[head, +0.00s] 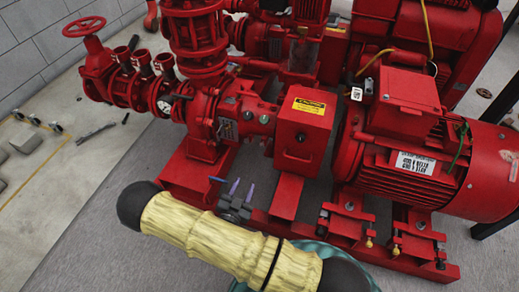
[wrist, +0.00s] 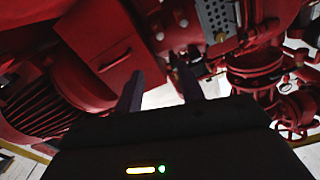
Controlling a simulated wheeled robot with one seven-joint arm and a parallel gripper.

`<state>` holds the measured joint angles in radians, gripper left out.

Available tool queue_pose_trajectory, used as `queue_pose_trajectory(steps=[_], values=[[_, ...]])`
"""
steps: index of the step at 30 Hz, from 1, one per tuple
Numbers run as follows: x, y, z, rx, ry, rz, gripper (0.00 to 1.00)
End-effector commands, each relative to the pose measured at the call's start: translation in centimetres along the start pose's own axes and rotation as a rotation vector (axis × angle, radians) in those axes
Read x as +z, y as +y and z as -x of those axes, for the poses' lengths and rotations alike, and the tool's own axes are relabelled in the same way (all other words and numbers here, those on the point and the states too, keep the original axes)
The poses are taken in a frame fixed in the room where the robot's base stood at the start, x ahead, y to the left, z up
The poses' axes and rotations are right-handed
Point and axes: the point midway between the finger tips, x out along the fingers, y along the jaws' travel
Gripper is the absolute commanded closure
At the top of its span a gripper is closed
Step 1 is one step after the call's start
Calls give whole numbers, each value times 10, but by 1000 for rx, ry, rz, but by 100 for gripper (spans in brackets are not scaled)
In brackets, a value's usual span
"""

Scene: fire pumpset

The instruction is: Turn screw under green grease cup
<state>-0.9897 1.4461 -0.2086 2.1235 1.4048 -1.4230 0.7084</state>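The red pump (head: 212,118) stands in the middle of the head view, with a bearing housing between it and a red box-shaped guard. Small round fittings (head: 248,115) sit on this housing. I cannot clearly pick out a green grease cup or the screw under it. My gripper (head: 243,183) is in front of and below the housing, with its fingers pointing up. In the wrist view my gripper (wrist: 160,69) has its two dark fingers apart, with nothing visibly held. A small brass-coloured fitting (wrist: 174,74) shows near the right fingertip; contact cannot be told.
The red guard box (head: 303,132) with a yellow label stands right of the housing; it also shows at left in the wrist view (wrist: 103,50). A large red motor (head: 420,165) is at right. Red base rails lie below.

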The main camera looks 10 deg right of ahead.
Motion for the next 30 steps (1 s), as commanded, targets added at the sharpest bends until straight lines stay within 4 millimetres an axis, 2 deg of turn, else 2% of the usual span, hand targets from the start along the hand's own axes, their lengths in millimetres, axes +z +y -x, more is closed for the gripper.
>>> queue_pose_trajectory(steps=[5, 8, 30], values=[[1, 0, -7, 2, -1, -1, 61], [2, 1, -18, 4, -1, -2, 61], [4, 1, -146, 2, 0, -2, 61]])
